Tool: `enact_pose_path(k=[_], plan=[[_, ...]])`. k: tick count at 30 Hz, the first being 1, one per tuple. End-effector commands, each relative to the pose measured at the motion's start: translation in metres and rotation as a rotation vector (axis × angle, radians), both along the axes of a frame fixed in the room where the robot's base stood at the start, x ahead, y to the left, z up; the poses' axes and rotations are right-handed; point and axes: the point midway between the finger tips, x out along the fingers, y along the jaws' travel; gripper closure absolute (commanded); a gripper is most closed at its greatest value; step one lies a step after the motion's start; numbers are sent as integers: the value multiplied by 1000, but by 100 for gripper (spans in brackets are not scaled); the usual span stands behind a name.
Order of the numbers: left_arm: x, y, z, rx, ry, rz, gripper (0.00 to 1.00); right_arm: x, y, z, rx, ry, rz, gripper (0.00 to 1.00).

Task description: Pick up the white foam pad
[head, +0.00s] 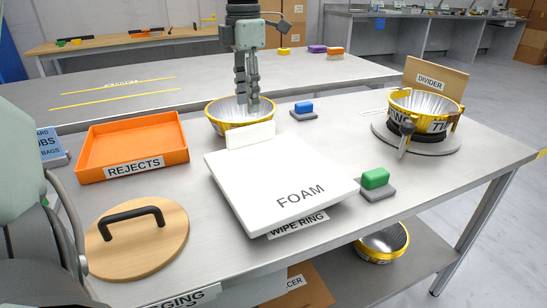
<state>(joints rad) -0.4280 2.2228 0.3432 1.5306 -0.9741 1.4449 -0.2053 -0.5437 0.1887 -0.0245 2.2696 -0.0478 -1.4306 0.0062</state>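The white foam pad (270,180), marked FOAM, lies flat on the grey table in the middle. An upright white tab (250,135) stands at its back edge. My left gripper (247,110) hangs from above, fingers pointing down, a little above the tab in the picture and in front of the yellow-rimmed bowl's inside. No contact with the pad shows. Its fingers overlap in this view, so I cannot tell how far apart they are. My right gripper is not in view.
A yellow-rimmed bowl (228,124) stands behind the pad. An orange REJECTS tray (125,135) and a round wooden lid (165,240) are left. Another bowl (422,103) stands right.

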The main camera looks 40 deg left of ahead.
Motion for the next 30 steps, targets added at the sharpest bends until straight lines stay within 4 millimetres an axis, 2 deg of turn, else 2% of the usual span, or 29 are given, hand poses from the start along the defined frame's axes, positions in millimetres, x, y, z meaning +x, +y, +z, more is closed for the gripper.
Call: enact_pose_path(k=[11,18,22,28,30], plan=[[1,-1,-36,-2,4,0,62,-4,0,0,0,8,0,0],[4,-2,-71,-1,4,-1,62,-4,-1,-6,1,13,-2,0],[4,-2,-78,-1,1,0,62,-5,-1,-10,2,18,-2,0],[4,-2,-78,0,0,0,62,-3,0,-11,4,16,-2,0],[4,-2,-78,0,0,0,70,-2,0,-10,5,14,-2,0]])
